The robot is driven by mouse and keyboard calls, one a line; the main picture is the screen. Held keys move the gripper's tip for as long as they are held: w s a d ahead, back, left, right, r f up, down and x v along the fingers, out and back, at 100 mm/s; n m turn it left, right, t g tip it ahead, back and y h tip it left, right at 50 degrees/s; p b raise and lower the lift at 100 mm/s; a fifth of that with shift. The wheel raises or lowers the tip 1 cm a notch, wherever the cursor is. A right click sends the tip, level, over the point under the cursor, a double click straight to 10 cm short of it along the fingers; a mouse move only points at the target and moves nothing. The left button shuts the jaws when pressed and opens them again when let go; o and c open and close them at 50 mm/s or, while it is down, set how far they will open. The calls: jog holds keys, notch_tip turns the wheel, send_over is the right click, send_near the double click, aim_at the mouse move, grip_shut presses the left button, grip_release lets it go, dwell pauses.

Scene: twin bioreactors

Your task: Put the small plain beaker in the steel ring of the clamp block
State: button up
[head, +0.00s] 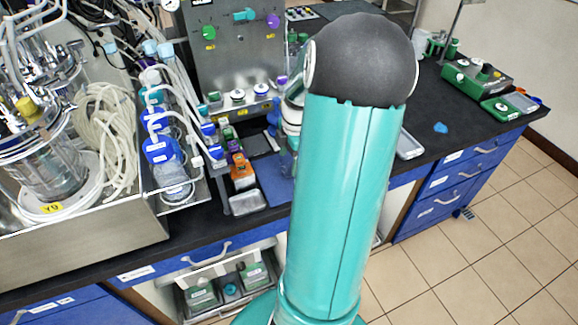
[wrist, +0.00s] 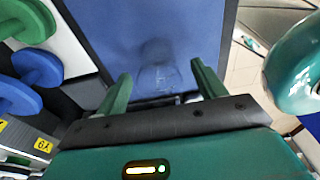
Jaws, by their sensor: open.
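In the wrist view my gripper (wrist: 160,72) is open, its two green fingers spread apart over a blue mat. A small clear beaker (wrist: 158,77) shows faintly between and just beyond the fingertips, on or over the mat. The fingers do not visibly grip it. In the head view my teal arm hides the gripper and most of what lies behind it. I cannot make out the clamp block or its steel ring in either view.
A steel bioreactor tray (head: 85,252) fills the left. Open bench (head: 455,125) shows at right.

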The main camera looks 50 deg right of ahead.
jog(key=shift+f, duration=0.4)
jog(key=c, duration=1.1)
jog(key=shift+w, duration=0.1)
jog(key=shift+c, duration=0.2)
